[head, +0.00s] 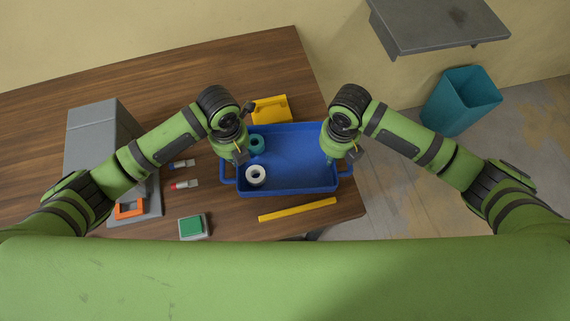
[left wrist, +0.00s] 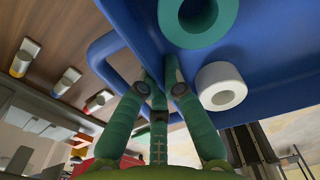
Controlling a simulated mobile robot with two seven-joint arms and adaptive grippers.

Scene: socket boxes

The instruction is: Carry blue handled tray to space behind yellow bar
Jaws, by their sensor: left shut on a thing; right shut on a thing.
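The blue handled tray (head: 300,165) spans the middle of the head view, with a handle at its left and right ends. It holds a teal roll (head: 257,143) and a white roll (head: 256,176) at its left side. My left gripper (head: 238,160) is shut on the tray's left end; in the left wrist view its green fingers (left wrist: 160,78) close on the blue wall beside the handle loop. My right gripper (head: 330,160) is shut on the tray's right end, fingertips mostly hidden. The yellow bar (head: 297,209) lies on the near side of the tray. I cannot tell whether the tray touches the table.
A yellow piece (head: 270,108) stands just beyond the tray. Left on the wooden table (head: 180,90) are a grey box (head: 95,135), small red and blue cylinders (head: 182,185) and a green-topped block (head: 192,226). The table's right edge is close to the tray. A teal bin (head: 462,100) stands on the floor.

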